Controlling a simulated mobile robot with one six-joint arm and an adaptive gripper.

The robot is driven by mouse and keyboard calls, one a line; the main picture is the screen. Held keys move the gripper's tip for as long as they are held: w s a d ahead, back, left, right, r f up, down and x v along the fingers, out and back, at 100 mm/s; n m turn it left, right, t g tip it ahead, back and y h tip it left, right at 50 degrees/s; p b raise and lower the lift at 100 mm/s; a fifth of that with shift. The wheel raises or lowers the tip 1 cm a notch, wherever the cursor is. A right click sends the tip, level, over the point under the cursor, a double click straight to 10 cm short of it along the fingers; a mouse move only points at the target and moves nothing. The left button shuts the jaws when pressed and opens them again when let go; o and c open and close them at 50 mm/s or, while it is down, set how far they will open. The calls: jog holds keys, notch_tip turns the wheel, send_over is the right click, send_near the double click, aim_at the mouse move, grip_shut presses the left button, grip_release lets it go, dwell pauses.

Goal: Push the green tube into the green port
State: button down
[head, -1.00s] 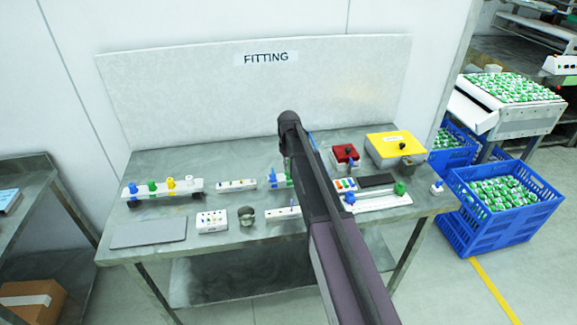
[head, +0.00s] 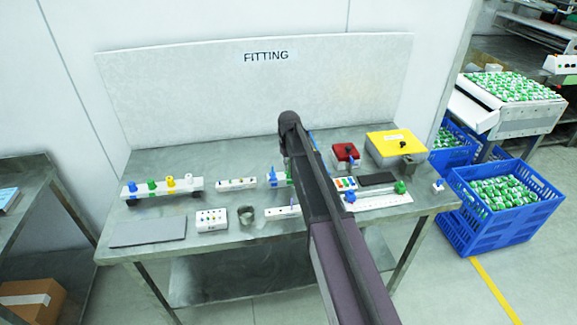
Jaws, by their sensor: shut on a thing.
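A white strip (head: 184,190) on the left of the bench carries blue, green, yellow and white fittings; its green fitting (head: 152,186) is second from the left. A green upright piece (head: 289,174) shows partly beside my arm, near a blue one (head: 273,177); I cannot tell whether it is the green tube. Another green fitting (head: 400,187) stands on a white plate at the right. I cannot tell which is the green port. My arm crosses the middle of the bench and hides my gripper and whatever is at its jaws.
Small white blocks (head: 212,220) (head: 236,184), a metal cup (head: 246,215) and a grey mat (head: 148,231) lie on the bench (head: 215,165). A red box (head: 345,152) and a yellow box (head: 396,143) stand at the back right. The bench's back left is clear.

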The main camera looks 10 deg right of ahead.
jog(key=shift+f+b, duration=1)
jog(key=c, duration=0.7)
grip_release()
jog(key=shift+r, duration=0.15)
